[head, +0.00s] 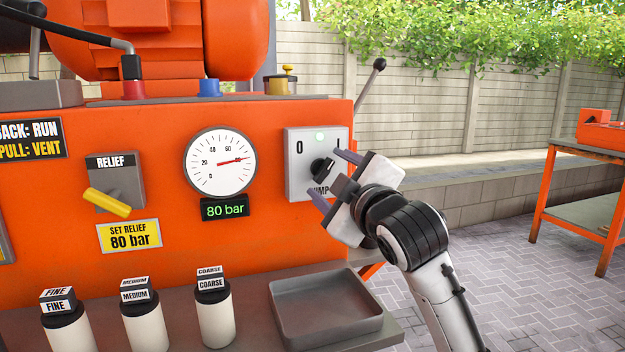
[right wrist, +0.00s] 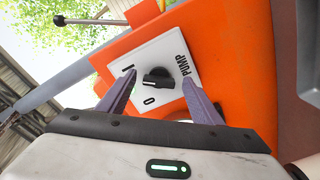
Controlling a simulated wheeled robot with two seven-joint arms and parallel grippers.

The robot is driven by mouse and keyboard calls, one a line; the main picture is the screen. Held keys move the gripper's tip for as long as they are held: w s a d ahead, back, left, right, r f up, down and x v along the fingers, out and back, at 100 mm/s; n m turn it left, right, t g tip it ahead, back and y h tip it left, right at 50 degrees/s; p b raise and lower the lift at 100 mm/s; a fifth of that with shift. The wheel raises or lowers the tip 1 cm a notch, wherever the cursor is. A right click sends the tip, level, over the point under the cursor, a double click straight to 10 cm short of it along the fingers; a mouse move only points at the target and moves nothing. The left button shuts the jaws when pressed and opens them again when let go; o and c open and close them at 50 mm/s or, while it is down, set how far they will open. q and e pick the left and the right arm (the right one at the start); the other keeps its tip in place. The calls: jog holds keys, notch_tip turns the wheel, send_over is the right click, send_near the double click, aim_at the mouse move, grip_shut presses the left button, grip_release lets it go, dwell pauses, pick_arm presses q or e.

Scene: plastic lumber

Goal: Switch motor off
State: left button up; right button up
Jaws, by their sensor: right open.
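The pump switch is a black rotary knob (head: 321,168) on a pale plate (head: 303,178) marked 0, I and PUMP, on the orange machine's front. My left gripper is not in view.
A gauge (head: 220,162) and a display (head: 225,208) reading 80 bar are left of the switch. A yellow-handled relief valve (head: 107,203) is further left. Below are a grey tray (head: 326,305) and labelled canisters (head: 214,312). A black-knobbed lever (head: 368,92) rises behind the plate.

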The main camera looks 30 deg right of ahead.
jog(key=shift+w+d, duration=0.15)
jog(key=shift+w, duration=0.3)
jog(key=shift+c, duration=0.2)
jog(key=c, duration=1)
